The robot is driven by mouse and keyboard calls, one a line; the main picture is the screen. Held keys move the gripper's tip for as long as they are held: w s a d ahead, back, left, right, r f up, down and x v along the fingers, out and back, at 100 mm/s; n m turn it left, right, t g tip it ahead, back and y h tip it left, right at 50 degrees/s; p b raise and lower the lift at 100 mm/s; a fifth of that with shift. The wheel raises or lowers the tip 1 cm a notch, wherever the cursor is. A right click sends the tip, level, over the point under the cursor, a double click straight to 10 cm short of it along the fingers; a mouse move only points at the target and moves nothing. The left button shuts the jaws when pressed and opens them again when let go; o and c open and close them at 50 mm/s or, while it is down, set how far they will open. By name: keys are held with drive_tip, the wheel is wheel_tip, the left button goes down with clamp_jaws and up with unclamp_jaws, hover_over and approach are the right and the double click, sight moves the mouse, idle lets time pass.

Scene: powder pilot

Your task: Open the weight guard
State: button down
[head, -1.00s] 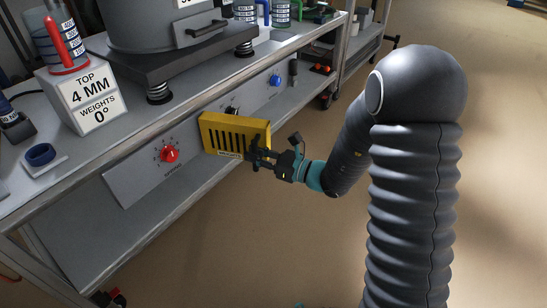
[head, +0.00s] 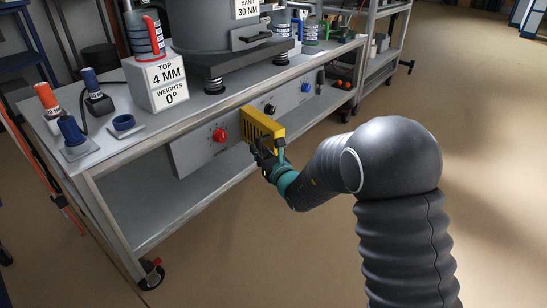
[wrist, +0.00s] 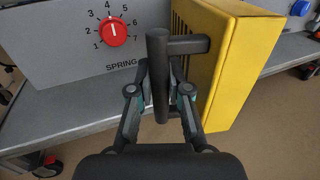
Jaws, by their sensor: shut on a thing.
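The weight guard is a yellow slotted box (head: 262,124) on the front panel of the bench. In the wrist view the guard (wrist: 248,60) stands out from the panel at an angle. Its slotted face points left and a broad plain yellow side shows on the right. A dark bar handle (wrist: 160,70) joins the slotted face by a short stem. My gripper (wrist: 160,98) is shut on this handle, with a finger on each side of it. In the head view my gripper (head: 266,160) is at the guard's lower front, and the handle is hard to make out there.
A red dial marked SPRING (wrist: 114,31) is left of the guard on the grey panel (head: 195,150). A black knob (head: 270,109) and a blue knob (head: 305,87) are to its right. A large grey drum (head: 215,30) stands above. The floor in front is open.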

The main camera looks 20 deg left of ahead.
drive_tip(key=shift+a+r, duration=0.1)
drive_tip(key=shift+a, duration=0.05)
drive_tip(key=shift+w+d, duration=0.2)
drive_tip(key=c, duration=1.1)
unclamp_jaws()
drive_tip(key=v, duration=1.2)
drive_tip(key=shift+s, duration=0.15)
drive_tip(key=shift+a, duration=0.1)
